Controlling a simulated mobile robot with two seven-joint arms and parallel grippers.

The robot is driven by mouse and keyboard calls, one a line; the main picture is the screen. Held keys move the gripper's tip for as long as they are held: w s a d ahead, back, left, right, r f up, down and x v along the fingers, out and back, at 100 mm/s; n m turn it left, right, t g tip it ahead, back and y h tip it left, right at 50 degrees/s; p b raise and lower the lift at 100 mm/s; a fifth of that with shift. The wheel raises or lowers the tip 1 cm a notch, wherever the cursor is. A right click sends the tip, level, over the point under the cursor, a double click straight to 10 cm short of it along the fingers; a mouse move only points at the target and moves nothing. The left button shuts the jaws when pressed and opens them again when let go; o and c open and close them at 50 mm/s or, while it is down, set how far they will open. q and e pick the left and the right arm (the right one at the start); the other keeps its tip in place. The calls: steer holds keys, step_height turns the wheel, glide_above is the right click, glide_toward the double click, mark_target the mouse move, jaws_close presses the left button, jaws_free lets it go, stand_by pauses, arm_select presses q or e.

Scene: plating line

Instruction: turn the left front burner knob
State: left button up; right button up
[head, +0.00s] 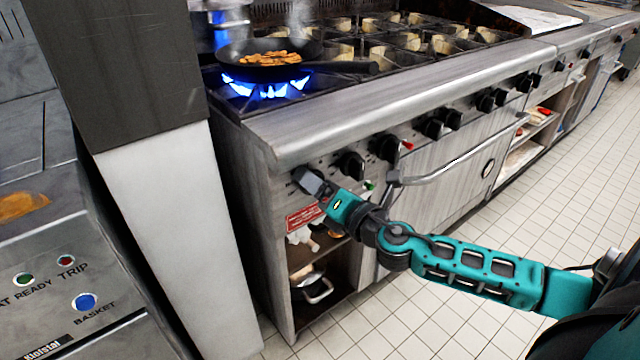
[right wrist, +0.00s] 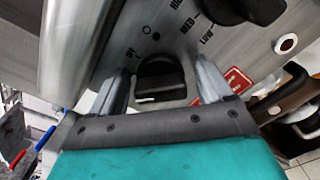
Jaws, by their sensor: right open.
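The left front burner knob (right wrist: 160,82) is black and sits on the steel front panel, between the two fingers of my right gripper in the right wrist view. The right gripper (right wrist: 158,88) is open, with one finger on each side of the knob; I cannot tell whether either finger touches it. In the head view the right gripper (head: 311,184) is at the left end of the stove's front panel and hides most of this knob. A lit blue flame (head: 266,87) burns under a pan at the left front burner. My left gripper is not in view.
The pan (head: 264,70) holds orange-brown food, its handle pointing right. More black knobs (head: 350,165) line the panel to the right. An oven handle (head: 460,160) sticks out below them. A pale cabinet side (head: 170,220) stands left of the stove. The tiled floor is clear.

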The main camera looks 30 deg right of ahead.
steer(key=c, duration=1)
steer(key=shift+m, duration=2)
steer(key=shift+d+f+m+p, duration=0.15)
steer(key=shift+m+p, duration=0.25)
steer(key=shift+m, duration=2.1)
steer(key=o, duration=1)
